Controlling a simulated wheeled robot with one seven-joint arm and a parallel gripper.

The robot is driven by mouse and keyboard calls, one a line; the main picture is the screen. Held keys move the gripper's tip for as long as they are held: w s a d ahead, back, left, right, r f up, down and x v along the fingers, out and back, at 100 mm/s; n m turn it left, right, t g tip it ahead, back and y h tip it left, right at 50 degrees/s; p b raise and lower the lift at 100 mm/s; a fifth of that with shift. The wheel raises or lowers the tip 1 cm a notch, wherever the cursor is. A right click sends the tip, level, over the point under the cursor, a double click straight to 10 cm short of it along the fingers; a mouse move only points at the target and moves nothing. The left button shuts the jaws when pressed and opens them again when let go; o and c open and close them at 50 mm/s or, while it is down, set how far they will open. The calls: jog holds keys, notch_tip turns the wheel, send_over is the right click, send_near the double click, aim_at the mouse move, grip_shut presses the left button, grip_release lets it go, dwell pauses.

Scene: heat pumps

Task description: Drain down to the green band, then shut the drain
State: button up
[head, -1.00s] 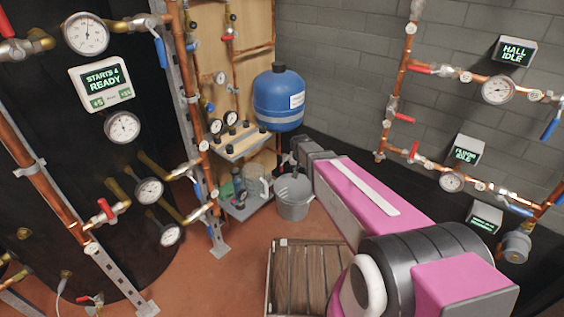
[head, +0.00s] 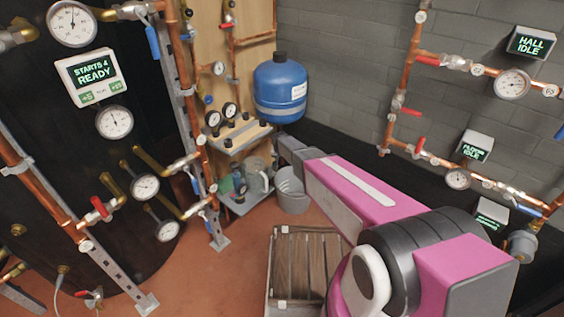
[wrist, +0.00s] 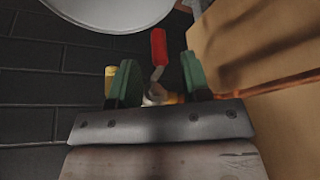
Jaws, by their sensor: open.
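My gripper (wrist: 157,82) is open in the wrist view, with green pads on both fingers. A valve with a red lever (wrist: 158,47) shows between and beyond the fingers; no contact is visible. I cannot tell whether it is the drain or whether it is open. In the head view my pink arm reaches toward the grey bucket (head: 292,192) below the blue vessel (head: 280,90); the gripper itself is hidden there. Small gauges (head: 230,110) stand by the board; their needles and any green band are too small to read.
A clear jug (head: 257,175) and bottles stand on a low shelf left of the bucket. A slatted wooden crate (head: 300,262) lies on the floor below my arm. Copper pipes with gauges and valves line the left and the grey wall. A pale rounded thing (wrist: 110,8) hangs into the wrist view.

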aim_at(282, 161)
jog(key=x, duration=0.4)
grip_shut()
jog(key=shift+g+h, duration=0.3)
jog(key=shift+s+d+r+n+g+h, duration=0.1)
jog(key=shift+d+n+g+h, duration=0.05)
jog(key=shift+g+h, duration=0.3)
jog(key=shift+s+d+n+g+h, duration=0.15)
jog(key=shift+g+h, duration=0.2)
jog(key=shift+h, duration=0.2)
jog(key=shift+s+d+r+n+g+h, duration=0.2)
jog(key=shift+g+h, duration=0.35)
jog(key=shift+h, duration=0.2)
jog(key=shift+s+d+r+n+g+h, duration=0.1)
jog(key=shift+s+d+g+h, duration=0.1)
jog(key=shift+g+h, duration=0.45)
